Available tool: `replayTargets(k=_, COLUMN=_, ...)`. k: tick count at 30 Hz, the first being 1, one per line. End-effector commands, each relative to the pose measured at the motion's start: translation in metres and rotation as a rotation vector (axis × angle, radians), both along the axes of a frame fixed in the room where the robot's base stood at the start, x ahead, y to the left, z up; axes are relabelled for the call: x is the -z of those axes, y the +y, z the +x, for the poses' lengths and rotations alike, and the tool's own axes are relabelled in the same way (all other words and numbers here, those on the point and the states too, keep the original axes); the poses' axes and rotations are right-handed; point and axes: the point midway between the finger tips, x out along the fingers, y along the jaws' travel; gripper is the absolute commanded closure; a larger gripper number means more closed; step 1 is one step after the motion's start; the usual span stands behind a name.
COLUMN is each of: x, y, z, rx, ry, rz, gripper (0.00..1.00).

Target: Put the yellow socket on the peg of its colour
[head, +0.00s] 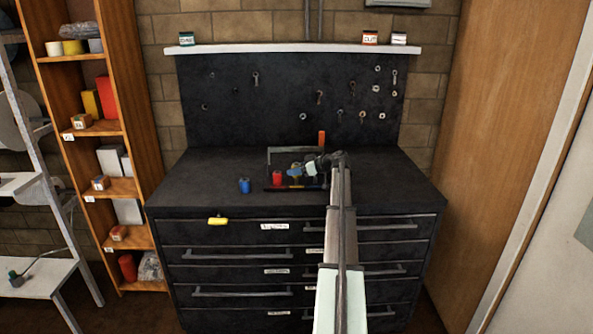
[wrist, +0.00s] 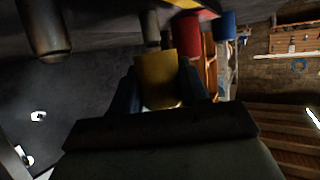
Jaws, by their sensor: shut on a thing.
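The yellow socket (wrist: 158,78) is between the two dark fingers of my gripper (wrist: 160,88) in the wrist view; they are shut on it. In the head view, my gripper (head: 309,167) is over the middle of the bench, at the peg rack (head: 275,188), and hides part of it. A red socket (head: 278,177) stands at the rack's left part; it also shows in the wrist view (wrist: 187,36). A blue socket (head: 244,185) stands left of the rack and also shows in the wrist view (wrist: 224,26). I cannot tell which peg is yellow.
An orange upright piece (head: 321,138) and a grey bar frame (head: 283,150) stand behind the rack. A yellow piece (head: 217,221) is at the bench's front edge. A dark grey cylinder (wrist: 45,28) is near my gripper in the wrist view. The bench top (head: 193,175) is clear at left.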

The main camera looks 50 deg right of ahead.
Motion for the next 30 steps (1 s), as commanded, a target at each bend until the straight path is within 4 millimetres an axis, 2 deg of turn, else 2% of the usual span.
replayTargets(k=30, x=0.020, y=0.000, z=0.000, rx=0.000, ry=-0.001, rz=0.000, gripper=0.89)
